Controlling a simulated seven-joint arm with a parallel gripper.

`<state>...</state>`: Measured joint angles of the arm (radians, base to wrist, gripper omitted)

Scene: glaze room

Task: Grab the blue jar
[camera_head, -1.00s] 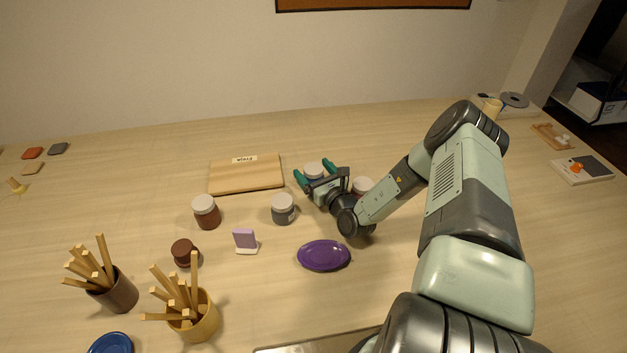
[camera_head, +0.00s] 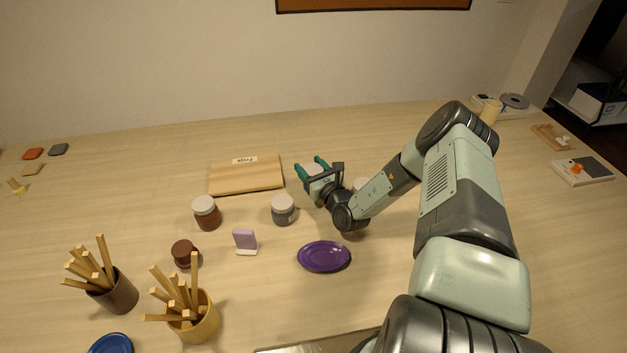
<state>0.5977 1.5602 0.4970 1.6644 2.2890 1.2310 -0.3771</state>
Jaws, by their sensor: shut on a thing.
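My gripper (camera_head: 310,165) has green fingertips on either side of a jar with a pale lid (camera_head: 314,170), near the right end of the wooden board. It is shut on this jar. The jar's body is mostly hidden by the gripper, so its colour is hard to tell. Another pale-lidded jar (camera_head: 360,184) stands just right of the gripper, partly hidden behind my arm. A grey jar (camera_head: 283,211) stands left of the gripper, and a brown jar (camera_head: 207,214) farther left. No jar shows a clearly blue body.
The wooden board (camera_head: 246,178) lies behind the jars. A purple plate (camera_head: 324,257), a purple-and-white block (camera_head: 245,240) and a brown pot (camera_head: 184,253) are nearer. Cups of wooden sticks (camera_head: 201,319) stand front left. The table behind the gripper is clear.

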